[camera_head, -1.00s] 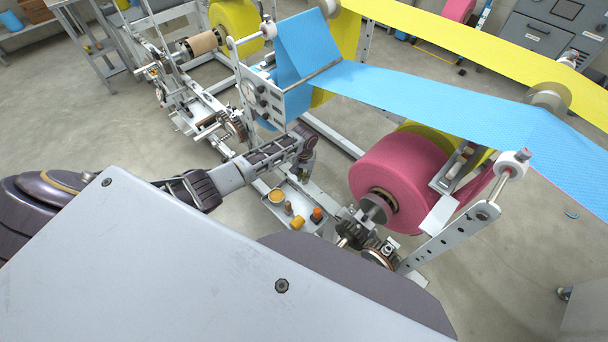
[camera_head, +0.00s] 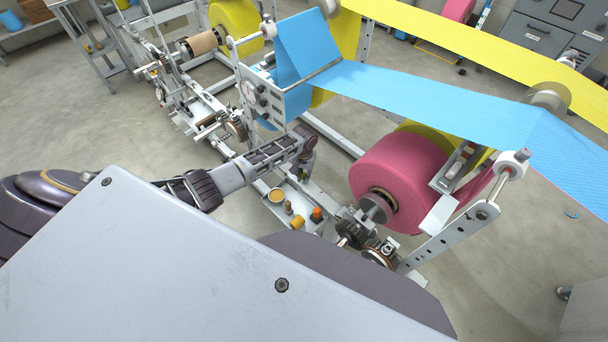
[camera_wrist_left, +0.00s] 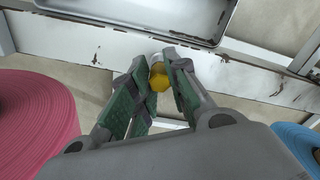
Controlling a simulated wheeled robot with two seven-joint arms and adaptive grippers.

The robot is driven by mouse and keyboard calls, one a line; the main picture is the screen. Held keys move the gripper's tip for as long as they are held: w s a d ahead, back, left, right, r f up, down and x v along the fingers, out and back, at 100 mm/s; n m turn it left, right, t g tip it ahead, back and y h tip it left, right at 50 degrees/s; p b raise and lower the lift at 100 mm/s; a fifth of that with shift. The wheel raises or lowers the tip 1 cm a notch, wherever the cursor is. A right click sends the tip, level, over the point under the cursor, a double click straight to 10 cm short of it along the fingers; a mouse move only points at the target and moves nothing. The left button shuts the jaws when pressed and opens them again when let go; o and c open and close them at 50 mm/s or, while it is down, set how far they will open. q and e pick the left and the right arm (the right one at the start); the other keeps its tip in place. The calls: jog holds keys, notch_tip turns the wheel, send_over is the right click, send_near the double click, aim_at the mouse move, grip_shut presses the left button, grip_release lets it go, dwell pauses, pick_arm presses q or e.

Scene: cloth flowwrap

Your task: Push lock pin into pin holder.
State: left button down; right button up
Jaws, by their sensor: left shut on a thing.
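My left gripper (camera_head: 306,168) is over the machine's lower rail, left of the pink roll. In the left wrist view its green-padded fingers (camera_wrist_left: 158,82) are closed around a small yellow piece with a pale metal end, which looks like the lock pin (camera_wrist_left: 158,76). The fingers hide most of this piece. In the head view the held piece is hidden by the gripper. I cannot clearly pick out the pin holder in either view. My right gripper does not show.
A pink roll (camera_head: 395,175) stands right of the gripper. A grey tray (camera_head: 272,213) with small containers lies below it, and its edge shows in the left wrist view (camera_wrist_left: 140,35). A blue web (camera_head: 400,88) runs above. Open floor (camera_head: 90,130) lies at the left.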

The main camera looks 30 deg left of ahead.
pick_arm(q)
jog(key=c, duration=1.3)
grip_release()
jog(key=shift+r, duration=0.15)
notch_tip(320, 180, up, 12)
jog(key=shift+f, duration=0.2)
dwell(0.4)
